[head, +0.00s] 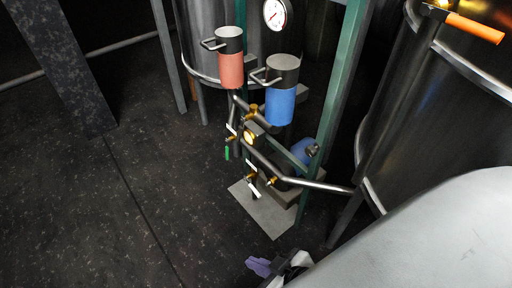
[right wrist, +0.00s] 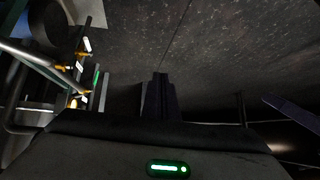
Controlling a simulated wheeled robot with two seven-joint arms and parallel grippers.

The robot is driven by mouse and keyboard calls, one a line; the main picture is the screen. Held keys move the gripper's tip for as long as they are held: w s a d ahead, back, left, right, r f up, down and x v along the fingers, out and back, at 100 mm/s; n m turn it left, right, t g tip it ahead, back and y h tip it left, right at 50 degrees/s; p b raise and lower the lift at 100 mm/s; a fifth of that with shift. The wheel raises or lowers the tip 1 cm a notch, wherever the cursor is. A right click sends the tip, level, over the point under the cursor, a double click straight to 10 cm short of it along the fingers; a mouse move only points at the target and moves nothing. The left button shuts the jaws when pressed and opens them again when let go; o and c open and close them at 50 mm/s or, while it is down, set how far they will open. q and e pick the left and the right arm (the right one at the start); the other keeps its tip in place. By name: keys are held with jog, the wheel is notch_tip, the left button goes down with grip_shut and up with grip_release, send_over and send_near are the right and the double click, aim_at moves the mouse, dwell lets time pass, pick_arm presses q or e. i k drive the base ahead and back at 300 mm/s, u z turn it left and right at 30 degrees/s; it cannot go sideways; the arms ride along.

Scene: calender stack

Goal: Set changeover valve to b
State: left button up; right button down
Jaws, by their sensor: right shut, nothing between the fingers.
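A pipe assembly with brass valves stands on a grey base plate (head: 268,213) in the head view. A brass valve body (head: 250,134) sits at the middle of the pipes. A green handle (head: 227,153) hangs at its left, and another brass valve (head: 251,177) is lower down. I cannot tell which is the changeover valve or read its marks. My right gripper (head: 260,266), with purple fingers, is shut and empty, below and apart from the valves. In the right wrist view the green handle (right wrist: 97,76) and brass fittings (right wrist: 80,66) are at the left, clear of the fingers (right wrist: 160,95).
A red canister (head: 231,70) and a blue canister (head: 280,106) stand above the valves. A green post (head: 332,110) and a large steel tank (head: 398,110) are to the right, with an orange handle (head: 474,28) on top.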

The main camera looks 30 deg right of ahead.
aim_at(242, 121)
jog(key=z, duration=0.5)
jog(key=k, duration=1.2)
jog(key=u, duration=0.4)
jog(key=i, duration=0.8)
jog(key=u, duration=0.5)
jog(key=i, duration=0.95)
jog(key=z, duration=1)
jog(key=i, duration=0.4)
jog(key=z, duration=0.45)
